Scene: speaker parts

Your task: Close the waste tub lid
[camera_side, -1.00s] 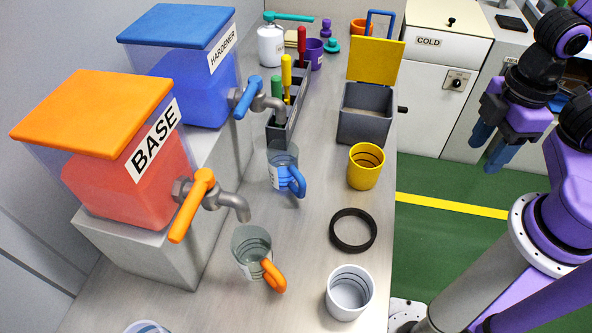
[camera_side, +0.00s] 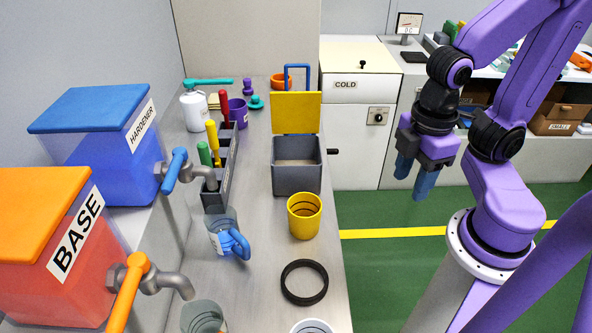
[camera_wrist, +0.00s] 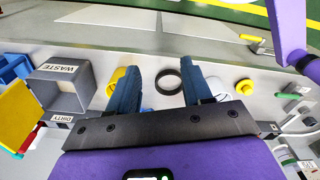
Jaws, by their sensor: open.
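The waste tub (camera_side: 297,180) is a grey open-topped box on the bench in the side view. Its yellow lid (camera_side: 297,112) stands upright at the back edge, so the tub is open and its inside shows. In the wrist view the tub (camera_wrist: 82,84), marked WASTE, is at the left, with the yellow lid (camera_wrist: 17,115) tipped away at its far left side. My gripper (camera_side: 412,183) is open and empty, to the right of the tub and apart from it, past the bench edge in the side view. Its two blue fingers (camera_wrist: 163,85) stand wide apart in the wrist view.
A yellow cup (camera_side: 304,216) and a black ring (camera_side: 304,282) stand in front of the tub. A tool rack (camera_side: 222,170) is to its left. A blue frame (camera_side: 298,68) rises behind the lid. A short black handle (camera_side: 333,151) sticks out right of the tub.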

